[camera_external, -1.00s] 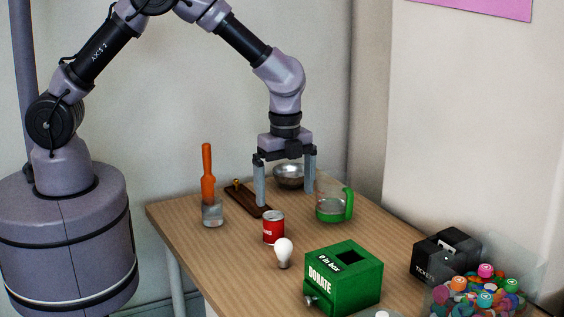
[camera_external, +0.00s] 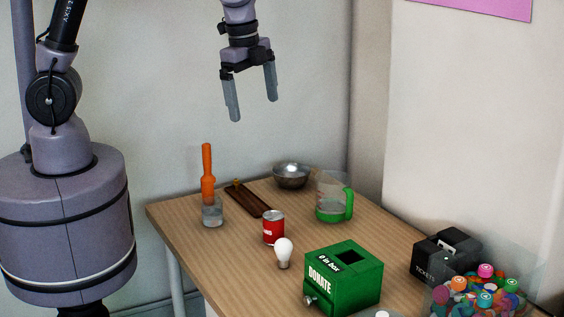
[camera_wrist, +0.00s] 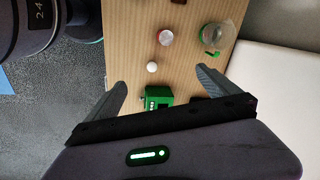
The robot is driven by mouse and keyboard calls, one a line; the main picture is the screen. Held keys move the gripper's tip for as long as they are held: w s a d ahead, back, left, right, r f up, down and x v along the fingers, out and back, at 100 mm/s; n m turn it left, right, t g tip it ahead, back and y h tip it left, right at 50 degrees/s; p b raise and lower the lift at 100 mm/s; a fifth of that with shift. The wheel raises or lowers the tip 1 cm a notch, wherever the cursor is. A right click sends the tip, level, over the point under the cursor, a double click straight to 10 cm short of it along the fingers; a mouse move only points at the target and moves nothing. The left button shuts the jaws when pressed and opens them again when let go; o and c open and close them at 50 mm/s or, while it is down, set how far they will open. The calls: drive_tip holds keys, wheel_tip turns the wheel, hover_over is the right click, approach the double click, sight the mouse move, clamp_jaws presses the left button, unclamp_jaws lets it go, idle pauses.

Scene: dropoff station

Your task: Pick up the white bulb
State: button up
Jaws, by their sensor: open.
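The white bulb (camera_external: 283,250) stands upright on the wooden table, base down, between the red can and the green donation box. From above it shows as a small white round in the wrist view (camera_wrist: 152,67). My gripper (camera_external: 253,110) is open and empty, high above the back of the table, well apart from the bulb. In the wrist view its two fingers (camera_wrist: 160,88) are spread wide, with the bulb beyond them on the table.
A red can (camera_external: 273,228) stands just behind the bulb, and the green donation box (camera_external: 344,279) is close at its right. A green-handled jug (camera_external: 334,198), metal bowl (camera_external: 291,176), dark wooden board (camera_external: 248,199) and glass with an orange-handled tool (camera_external: 212,212) stand farther back. The left front is clear.

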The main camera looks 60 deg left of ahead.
drive_tip(key=s+a+r+n+t+b, duration=0.2)
drive_tip(key=s+a+r+n, duration=0.2)
drive_tip(key=s+a, duration=0.6)
drive_tip(key=shift+s+n+y+b, duration=0.2)
drive_tip(key=shift+n+y+b, duration=0.2)
drive_tip(key=shift+n, duration=0.1)
drive_tip(key=s+a+n, duration=0.1)
drive_tip(key=s, duration=0.2)
drive_tip(key=s+a+f+n+t+b, duration=0.1)
drive_tip(key=s+a+n, duration=0.1)
drive_tip(key=s+a+n+t+y, duration=0.1)
drive_tip(key=s+a, duration=0.1)
drive_tip(key=s, duration=0.1)
drive_tip(key=shift+s+f+b, duration=0.35)
drive_tip(key=shift+b, duration=0.05)
drive_tip(key=shift+c, duration=0.7)
drive_tip(key=shift+s+a+n, duration=0.2)
drive_tip(key=shift+s+n, duration=0.05)
drive_tip(key=shift+n, duration=0.05)
drive_tip(key=c, duration=0.4)
drive_tip(key=shift+w, duration=0.1)
drive_tip(key=shift+c, duration=1.1)
